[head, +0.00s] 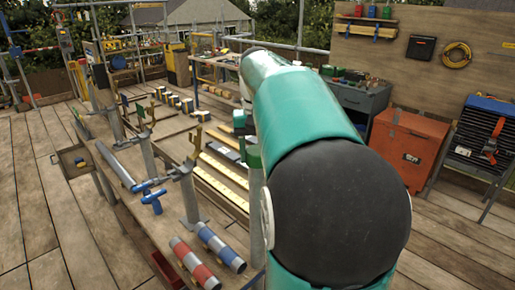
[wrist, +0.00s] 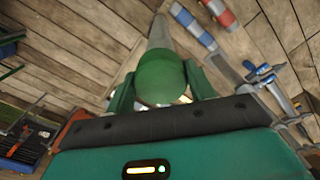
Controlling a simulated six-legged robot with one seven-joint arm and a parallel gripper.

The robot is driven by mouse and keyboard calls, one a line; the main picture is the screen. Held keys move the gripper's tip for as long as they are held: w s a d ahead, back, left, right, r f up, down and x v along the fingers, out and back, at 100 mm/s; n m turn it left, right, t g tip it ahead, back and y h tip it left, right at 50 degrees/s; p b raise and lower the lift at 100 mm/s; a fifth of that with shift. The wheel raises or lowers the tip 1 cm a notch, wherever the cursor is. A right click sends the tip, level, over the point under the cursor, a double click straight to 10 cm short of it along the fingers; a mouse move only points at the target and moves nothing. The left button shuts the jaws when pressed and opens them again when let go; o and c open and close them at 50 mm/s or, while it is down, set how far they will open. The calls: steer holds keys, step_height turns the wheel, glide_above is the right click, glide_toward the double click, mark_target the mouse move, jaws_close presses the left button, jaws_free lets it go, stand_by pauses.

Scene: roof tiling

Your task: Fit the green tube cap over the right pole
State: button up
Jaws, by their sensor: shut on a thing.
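The green tube cap (wrist: 160,78) sits between the two green fingers of my gripper (wrist: 161,88) in the wrist view, and the gripper is shut on it. A grey pole (wrist: 160,35) runs away beyond the cap, in line with it. In the head view a green cap (head: 253,155) shows at the top of an upright grey pole (head: 257,215), just left of my arm. Cap and pole look lined up; I cannot tell how far the cap is over the pole.
Red-and-white (head: 195,263) and blue-and-white tubes (head: 220,248) lie at the bench's near end. A blue-handled clamp tool (head: 150,190) lies left of another pole (head: 190,195). Yellow strips (head: 222,188) lie behind. An orange box (head: 408,145) stands at right.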

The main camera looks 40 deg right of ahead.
steer(key=o, duration=1)
step_height(320, 180, up, 14)
steer(key=shift+f, duration=0.1)
steer(key=s+a+f+n+t+h, duration=0.1)
steer(key=a+f+n, duration=0.1)
steer(key=a+f, duration=0.35)
steer(key=s+a+f+n+t, duration=0.1)
steer(key=a+f, duration=0.1)
steer(key=a, duration=0.7)
steer(key=s+a+f+n+t, duration=0.1)
steer(key=s+a+f, duration=0.2)
steer(key=a+f, duration=0.1)
steer(key=s+a+f+n+t, duration=0.1)
steer(key=s+a+f+n, duration=0.1)
steer(key=a+f, duration=0.2)
steer(key=s+a+f+n+t+y, duration=0.1)
steer(key=s+a+f, duration=0.2)
steer(key=f, duration=0.5)
steer(key=shift+s+a+t, duration=0.3)
steer(key=shift+s+a, duration=0.05)
steer(key=shift+a, duration=0.4)
